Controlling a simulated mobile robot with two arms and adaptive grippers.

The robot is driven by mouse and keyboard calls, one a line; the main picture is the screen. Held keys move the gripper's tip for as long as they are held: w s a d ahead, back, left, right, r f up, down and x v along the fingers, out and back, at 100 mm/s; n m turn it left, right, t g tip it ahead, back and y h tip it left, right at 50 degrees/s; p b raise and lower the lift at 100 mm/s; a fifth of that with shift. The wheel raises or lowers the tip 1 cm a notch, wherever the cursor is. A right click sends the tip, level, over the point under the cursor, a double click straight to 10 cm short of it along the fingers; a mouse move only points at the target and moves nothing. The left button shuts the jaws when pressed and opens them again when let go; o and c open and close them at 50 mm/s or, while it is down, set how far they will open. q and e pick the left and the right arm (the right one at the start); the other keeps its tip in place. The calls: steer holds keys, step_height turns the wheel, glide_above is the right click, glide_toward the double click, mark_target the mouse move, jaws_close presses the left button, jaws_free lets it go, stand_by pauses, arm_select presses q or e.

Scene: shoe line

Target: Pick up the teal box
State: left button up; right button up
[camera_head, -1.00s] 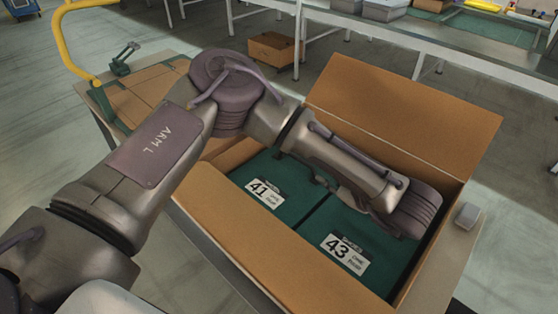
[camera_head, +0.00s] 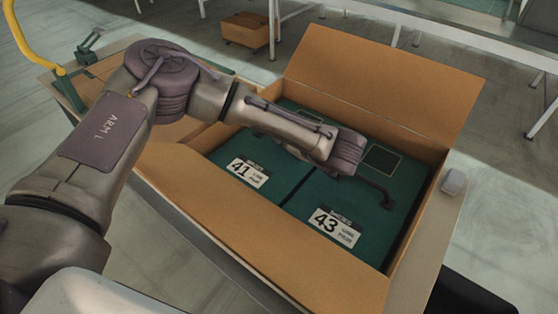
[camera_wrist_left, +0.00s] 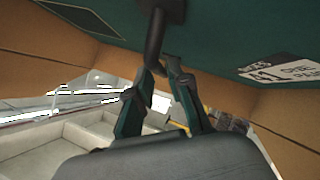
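Two teal boxes lie side by side in an open cardboard carton (camera_head: 330,270) in the head view: one labelled 41 (camera_head: 215,155) and one labelled 43 (camera_head: 345,258). A dark handle (camera_head: 375,188) shows on the 43 box. My left arm reaches in over the boxes, hiding part of the 41 box; its fingertips are hidden there. In the left wrist view a teal lid with the 41 label (camera_wrist_left: 285,72) fills the top. A dark handle (camera_wrist_left: 157,38) runs from it to my left fingertips (camera_wrist_left: 157,68). I cannot tell whether they grip it. My right gripper is not in view.
The carton's raised flap (camera_head: 390,85) stands at the back and its walls surround the boxes. A small grey object (camera_head: 454,182) sits on the table edge at right. Another carton (camera_head: 250,28) stands on the floor behind, under a bench.

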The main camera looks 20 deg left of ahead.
arm_select(q)
steer(key=x, duration=0.2)
steer(key=shift+w+a+f, duration=0.2)
steer(key=shift+a+f, duration=0.05)
steer(key=shift+a, duration=0.05)
jaws_close()
steer(key=shift+r, duration=0.2)
